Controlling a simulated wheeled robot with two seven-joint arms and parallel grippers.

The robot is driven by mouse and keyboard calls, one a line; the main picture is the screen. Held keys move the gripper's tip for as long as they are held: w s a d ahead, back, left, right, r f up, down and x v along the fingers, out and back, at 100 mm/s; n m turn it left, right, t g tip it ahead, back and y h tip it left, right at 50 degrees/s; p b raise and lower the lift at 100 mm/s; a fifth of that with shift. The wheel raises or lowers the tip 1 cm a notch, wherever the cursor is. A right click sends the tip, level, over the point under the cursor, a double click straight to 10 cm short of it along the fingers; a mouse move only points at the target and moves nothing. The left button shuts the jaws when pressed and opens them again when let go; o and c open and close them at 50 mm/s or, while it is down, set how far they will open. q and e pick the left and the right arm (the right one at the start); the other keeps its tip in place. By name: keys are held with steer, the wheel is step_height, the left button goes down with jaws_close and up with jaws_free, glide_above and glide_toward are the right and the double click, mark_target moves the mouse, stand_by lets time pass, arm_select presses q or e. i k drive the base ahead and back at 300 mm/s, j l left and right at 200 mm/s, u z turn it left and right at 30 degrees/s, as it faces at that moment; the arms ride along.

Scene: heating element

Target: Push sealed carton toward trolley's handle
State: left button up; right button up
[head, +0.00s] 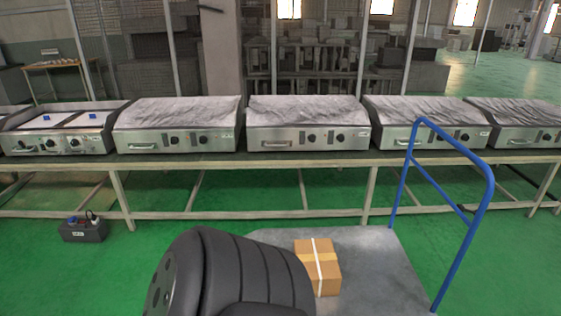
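The sealed carton (330,276) is a small brown box with a white strap and a yellowish tape band across its top. It sits on the grey deck of the trolley (385,265) in the head view. The trolley's blue tube handle (482,215) stands upright at the deck's right side, apart from the carton. My own dark, ribbed arm part fills the lower middle and covers the deck's left part and the carton's lower left edge. Neither gripper shows, so contact with the carton cannot be told.
A long bench (250,160) with several steel griddles (308,125) runs across behind the trolley. A dark box with plugs (84,231) stands on the green floor at left. Bare deck lies between the carton and the handle.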

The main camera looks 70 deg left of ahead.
mark_target(318, 256)
steer(key=u, duration=2.05)
steer(key=i+j+z, duration=0.15)
steer(key=j, duration=0.55)
steer(key=i+j+z, duration=0.15)
steer(key=j, duration=0.55)
steer(key=i+j+z, duration=0.2)
steer(key=j, duration=0.55)
steer(key=i+j+z, duration=0.15)
steer(key=j, duration=0.6)
steer(key=j+z, duration=0.15)
steer(key=j, duration=0.6)
steer(key=i, duration=0.05)
